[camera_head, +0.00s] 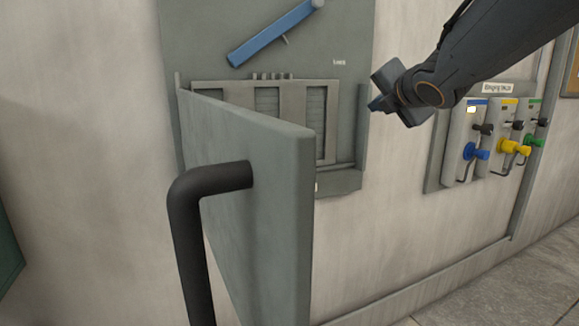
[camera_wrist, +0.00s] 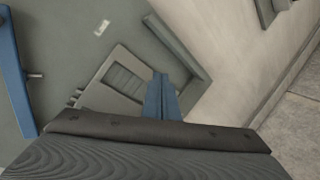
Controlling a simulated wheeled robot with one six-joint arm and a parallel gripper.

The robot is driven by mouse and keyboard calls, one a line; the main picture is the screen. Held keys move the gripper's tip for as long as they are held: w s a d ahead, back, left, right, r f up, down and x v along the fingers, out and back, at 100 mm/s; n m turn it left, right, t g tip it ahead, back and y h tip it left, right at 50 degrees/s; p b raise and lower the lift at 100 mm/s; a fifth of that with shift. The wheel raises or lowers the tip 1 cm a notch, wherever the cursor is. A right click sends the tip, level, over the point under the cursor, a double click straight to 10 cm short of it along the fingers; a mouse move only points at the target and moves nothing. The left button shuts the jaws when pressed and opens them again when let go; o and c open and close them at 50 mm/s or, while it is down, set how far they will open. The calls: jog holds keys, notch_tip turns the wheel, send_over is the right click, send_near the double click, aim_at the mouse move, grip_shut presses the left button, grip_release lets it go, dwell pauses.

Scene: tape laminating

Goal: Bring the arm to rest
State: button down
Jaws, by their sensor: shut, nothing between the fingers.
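My gripper (camera_head: 374,104) is at the upper right in the head view, at the end of my dark arm, in front of the right edge of a grey wall panel (camera_head: 190,40). In the wrist view my gripper (camera_wrist: 161,78) shows as two blue fingers close together, with nothing between them. Behind the fingers is the panel's slotted recess (camera_wrist: 122,80). I cannot tell the exact gap between fingers and panel, but no contact shows.
A grey door (camera_head: 265,180) with a black handle (camera_head: 200,190) stands swung out before the recess. A blue lever (camera_head: 270,35) sits above it. Dispensers with blue (camera_head: 474,152), yellow (camera_head: 512,147) and green (camera_head: 533,141) fittings hang at right. Bare wall lies below my arm.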

jog(key=s+d+f+m+g+h, duration=0.1)
jog(key=s+f+m+g, duration=0.15)
jog(key=f+m, duration=0.35)
jog(key=s+d+f+m+g+h+p, duration=0.1)
jog(key=s+f+m+g, duration=0.2)
jog(key=f, duration=0.5)
jog(key=s+d+f+m+g, duration=0.1)
jog(key=s+f+m, duration=0.4)
jog(key=f, duration=0.3)
jog(key=s+a+f+m+g+p, duration=0.1)
jog(key=s+f+m+g, duration=0.3)
jog(key=s, duration=0.6)
jog(key=s+a+f+m+g, duration=0.3)
jog(key=s+f+m+g, duration=0.1)
jog(key=s+f+m, duration=0.4)
jog(key=shift+s+a+f+m+y+p, duration=0.3)
jog(key=shift+s+a+y+p, duration=0.1)
jog(key=shift+s, duration=0.8)
